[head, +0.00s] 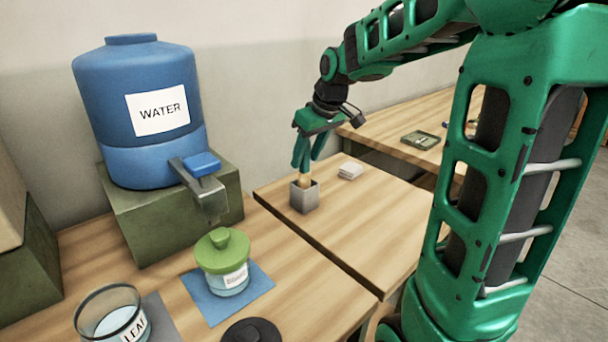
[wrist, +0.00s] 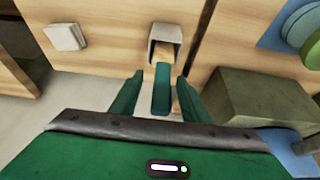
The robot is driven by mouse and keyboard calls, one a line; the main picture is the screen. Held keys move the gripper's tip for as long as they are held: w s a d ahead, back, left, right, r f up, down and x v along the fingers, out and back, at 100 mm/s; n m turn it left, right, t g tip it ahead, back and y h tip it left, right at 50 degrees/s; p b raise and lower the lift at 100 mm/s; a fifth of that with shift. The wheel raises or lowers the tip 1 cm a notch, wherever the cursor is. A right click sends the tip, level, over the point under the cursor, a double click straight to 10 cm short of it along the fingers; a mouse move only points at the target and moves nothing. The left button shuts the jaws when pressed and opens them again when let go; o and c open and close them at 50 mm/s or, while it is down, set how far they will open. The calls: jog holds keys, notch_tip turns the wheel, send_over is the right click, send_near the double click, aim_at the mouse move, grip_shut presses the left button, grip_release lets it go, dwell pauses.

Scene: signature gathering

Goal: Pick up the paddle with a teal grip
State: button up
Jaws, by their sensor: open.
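The paddle stands upright in a small grey square cup (head: 304,200). Its pale wooden part (head: 305,180) shows just above the cup's rim, below my gripper (head: 307,165). In the wrist view, the paddle's teal grip (wrist: 161,98) points toward the camera, between the two green fingers of my gripper (wrist: 160,79). My gripper is open, with a visible gap on each side of the grip. The cup (wrist: 154,42) and the wooden part inside it (wrist: 165,50) also show there. The paddle's lower end is hidden in the cup.
A white block (head: 350,171) lies right of the cup on the wooden table (head: 340,215). A blue water dispenser (head: 140,115) on a green box (head: 150,225) stands to the left. A green-lidded jar (head: 222,262) and a glass jar (head: 108,315) stand nearer. A tray (head: 420,140) lies on the far table.

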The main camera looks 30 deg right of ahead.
aim_at(301, 167)
jog(key=shift+a+x, duration=0.2)
jog(key=shift+x, duration=2.4)
grip_shut()
